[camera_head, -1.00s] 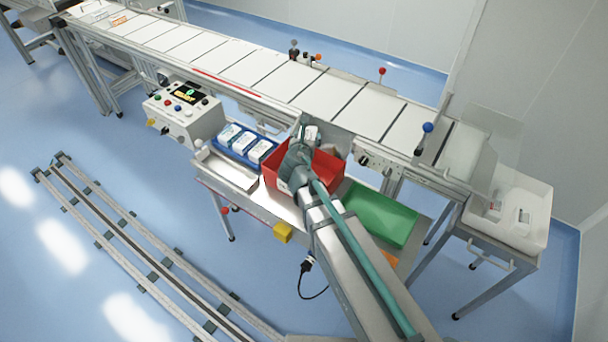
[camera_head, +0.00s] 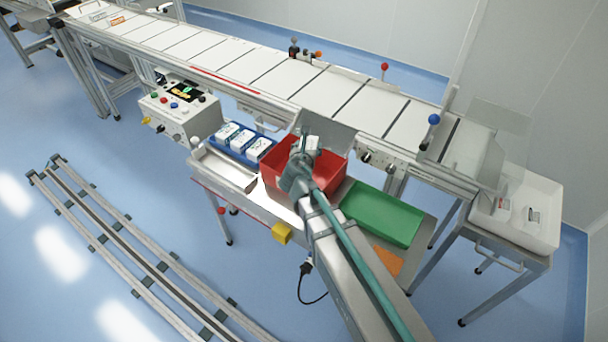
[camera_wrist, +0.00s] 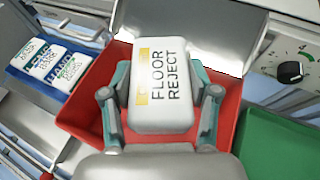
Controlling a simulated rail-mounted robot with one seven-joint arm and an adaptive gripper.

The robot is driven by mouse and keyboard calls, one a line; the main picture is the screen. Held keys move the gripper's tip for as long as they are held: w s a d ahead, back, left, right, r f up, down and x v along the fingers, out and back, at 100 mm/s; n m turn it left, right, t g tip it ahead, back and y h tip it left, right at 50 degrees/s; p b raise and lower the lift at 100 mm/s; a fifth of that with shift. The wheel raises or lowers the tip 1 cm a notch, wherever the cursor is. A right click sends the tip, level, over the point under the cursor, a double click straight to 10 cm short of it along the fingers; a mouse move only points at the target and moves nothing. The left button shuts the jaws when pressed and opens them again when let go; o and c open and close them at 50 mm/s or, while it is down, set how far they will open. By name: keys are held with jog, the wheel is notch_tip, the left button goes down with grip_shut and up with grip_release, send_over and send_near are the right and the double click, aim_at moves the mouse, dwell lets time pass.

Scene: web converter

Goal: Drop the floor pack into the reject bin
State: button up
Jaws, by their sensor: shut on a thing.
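The floor pack (camera_wrist: 160,85) is a white block marked "FLOOR REJECT" with a yellow patch. My gripper (camera_wrist: 160,100) is shut on it, one finger on each side, in the wrist view. The pack also shows as a small white shape (camera_head: 311,143) in the head view, partly hidden by my gripper (camera_head: 305,155). The reject bin is the red open box (camera_head: 330,170), and it also shows in the wrist view (camera_wrist: 85,100). The pack is over the red bin; its exact height above the bin cannot be told. My arm hides part of the bin.
A blue tray (camera_head: 217,145) with white packs stands left of the bin. A green tray (camera_head: 375,213) lies to its right. The conveyor (camera_head: 285,78) runs behind, with a metal chute (camera_head: 330,132) at the bin's back. A white tub (camera_head: 540,228) stands at far right.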

jog(key=o, duration=1.3)
jog(key=v, duration=0.7)
jog(key=shift+s+r, duration=0.1)
jog(key=shift+s, duration=0.2)
